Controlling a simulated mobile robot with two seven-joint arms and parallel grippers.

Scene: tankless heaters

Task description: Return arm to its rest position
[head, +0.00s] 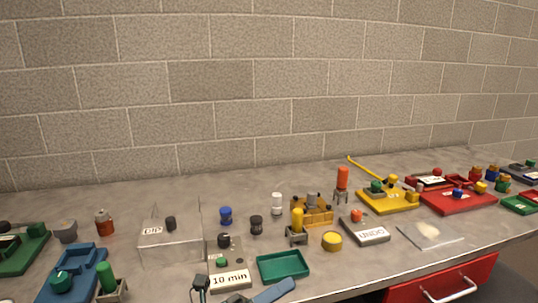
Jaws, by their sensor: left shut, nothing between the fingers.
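My right gripper is not in the picture.
A red drawer (480,272) is below. A block wall (260,80) stands behind.

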